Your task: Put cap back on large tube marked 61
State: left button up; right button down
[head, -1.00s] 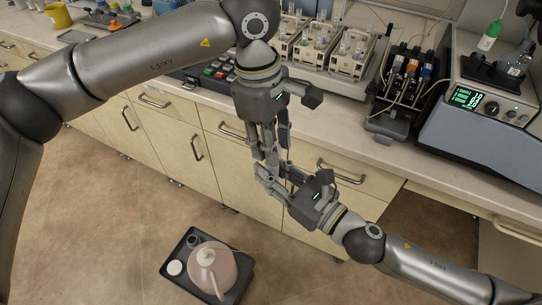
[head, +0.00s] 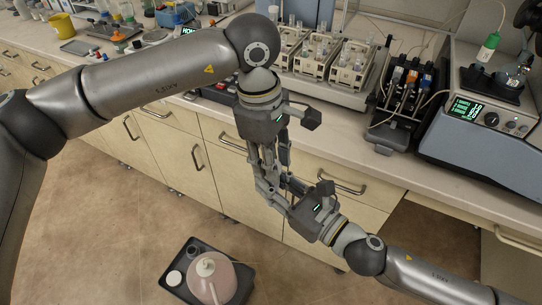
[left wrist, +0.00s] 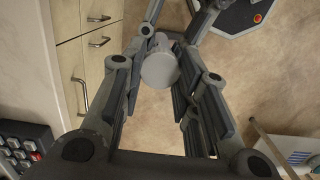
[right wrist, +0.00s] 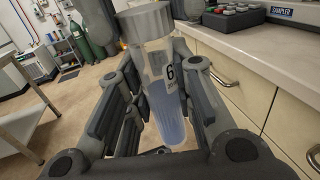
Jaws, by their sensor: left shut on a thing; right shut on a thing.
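My left gripper (head: 268,178) points down and is shut on a grey round cap (left wrist: 160,70), seen from above in the left wrist view. My right gripper (head: 284,188) comes in from the lower right and is shut on a large clear tube (right wrist: 165,100) holding bluish liquid. The tube's label shows a large 6; the rest curves out of sight. In the right wrist view the cap (right wrist: 147,22) is at the tube's top, in line with it. Whether it is seated or just touching, I cannot tell. In the head view the fingers hide both.
The bench (head: 345,150) with drawers runs behind the grippers, carrying tube racks (head: 345,65) and a spectrometer (head: 485,120). A dark tray (head: 240,290) with a pink-filled bottle (head: 218,283) is on the floor below. The grippers are in front of the drawers.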

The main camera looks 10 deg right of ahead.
pick_arm(q)
jog(key=shift+f, duration=0.55)
dwell(0.4)
jog(key=m, duration=0.5)
jog(key=shift+m+y, duration=0.3)
jog(key=shift+m, duration=0.1)
jog(key=m, duration=0.5)
jog(key=shift+d+g, duration=0.15)
jog(key=shift+g, duration=0.15)
jog(key=m+y, duration=0.1)
jog(key=m, duration=0.6)
jog(key=shift+w, duration=0.1)
jog(key=m, duration=0.6)
jog(key=shift+y, duration=0.4)
jog(key=o, duration=0.6)
